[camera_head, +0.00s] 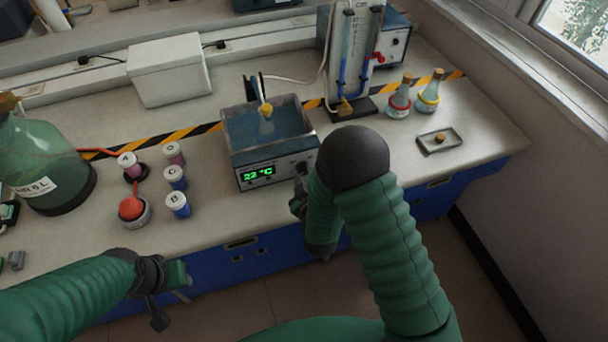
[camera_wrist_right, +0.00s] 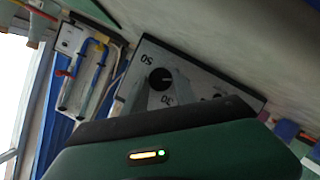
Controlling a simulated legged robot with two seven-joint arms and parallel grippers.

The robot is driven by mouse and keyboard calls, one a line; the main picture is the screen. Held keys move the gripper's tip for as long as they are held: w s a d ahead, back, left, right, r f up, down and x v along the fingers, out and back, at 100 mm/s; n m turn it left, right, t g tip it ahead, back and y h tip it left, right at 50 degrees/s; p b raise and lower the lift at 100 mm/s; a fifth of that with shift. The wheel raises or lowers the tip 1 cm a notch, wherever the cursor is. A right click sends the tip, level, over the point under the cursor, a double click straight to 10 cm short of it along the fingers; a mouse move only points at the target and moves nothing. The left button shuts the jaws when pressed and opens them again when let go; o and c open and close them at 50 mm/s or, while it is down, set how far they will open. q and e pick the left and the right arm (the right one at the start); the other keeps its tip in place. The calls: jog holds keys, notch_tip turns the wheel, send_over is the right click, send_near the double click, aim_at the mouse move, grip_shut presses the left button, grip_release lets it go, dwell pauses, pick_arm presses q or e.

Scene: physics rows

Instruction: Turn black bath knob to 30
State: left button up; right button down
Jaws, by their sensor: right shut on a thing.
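The water bath (camera_head: 262,150) stands on the bench with a green display reading 22 °C. Its black knob (camera_wrist_right: 160,78) shows in the right wrist view on a pale front panel (camera_wrist_right: 190,92), with the printed numbers 50 and 30 near it. My right gripper (camera_head: 302,172) is at the right end of the bath's front and is shut on the knob. My arm and gripper hide the knob in the head view. My left gripper (camera_head: 184,294) hangs in front of the bench edge, away from the bath; its finger gap is not clear.
A flask with a yellow part (camera_head: 266,112) stands in the bath. Several small jars (camera_head: 176,178) and a large green bottle (camera_head: 45,165) stand to the left. Two corked flasks (camera_head: 399,98) and a small tray (camera_head: 452,146) are at right.

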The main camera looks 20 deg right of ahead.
jog(key=shift+s+f, duration=0.2)
jog(key=shift+f, duration=0.1)
jog(key=shift+d, duration=0.1)
jog(key=shift+m+y+b, duration=0.35)
jog(key=shift+m+y, duration=0.25)
jog(key=shift+m, duration=0.6)
jog(key=m+y, duration=0.1)
jog(key=m+y+b, duration=0.1)
jog(key=m, duration=0.1)
jog(key=shift+d+f, duration=0.15)
jog(key=shift+d, duration=0.05)
jog(key=m+y+b, duration=0.1)
jog(key=m, duration=0.1)
jog(key=shift+m+y, duration=0.4)
jog(key=m+y+b, duration=0.1)
jog(key=m, duration=0.2)
jog(key=shift+y, duration=0.4)
